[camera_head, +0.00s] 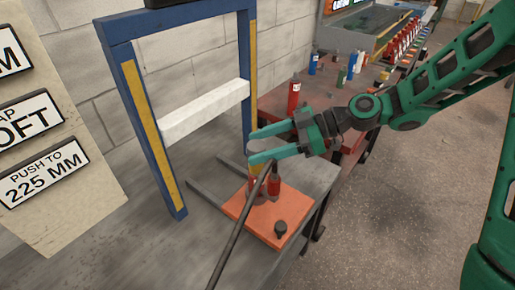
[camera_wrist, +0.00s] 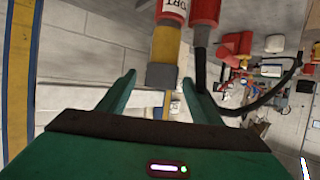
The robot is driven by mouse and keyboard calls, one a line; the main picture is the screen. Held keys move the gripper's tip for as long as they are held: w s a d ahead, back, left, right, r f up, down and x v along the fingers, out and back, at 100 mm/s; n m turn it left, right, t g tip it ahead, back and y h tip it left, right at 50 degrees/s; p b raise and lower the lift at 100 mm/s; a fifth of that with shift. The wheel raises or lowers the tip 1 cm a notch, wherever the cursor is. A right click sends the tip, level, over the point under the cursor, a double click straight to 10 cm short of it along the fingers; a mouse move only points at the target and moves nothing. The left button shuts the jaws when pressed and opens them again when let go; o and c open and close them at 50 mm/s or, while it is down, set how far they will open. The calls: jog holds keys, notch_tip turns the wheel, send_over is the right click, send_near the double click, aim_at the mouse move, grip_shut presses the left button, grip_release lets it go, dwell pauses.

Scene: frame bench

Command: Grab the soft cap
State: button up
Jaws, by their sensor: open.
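A blue and yellow frame (camera_head: 130,85) with a white crossbar (camera_head: 205,109) stands behind the board. A dark rod (camera_head: 240,228) slants up past the red pieces. A sign panel (camera_head: 45,150) stands left; red cylinder (camera_head: 294,95) stands behind.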

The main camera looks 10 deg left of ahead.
jog(key=shift+s+a+f, duration=0.1)
jog(key=shift+a+f, duration=0.15)
jog(key=shift+a, duration=0.3)
jog(key=c, duration=1.2)
jog(key=shift+r, duration=0.1)
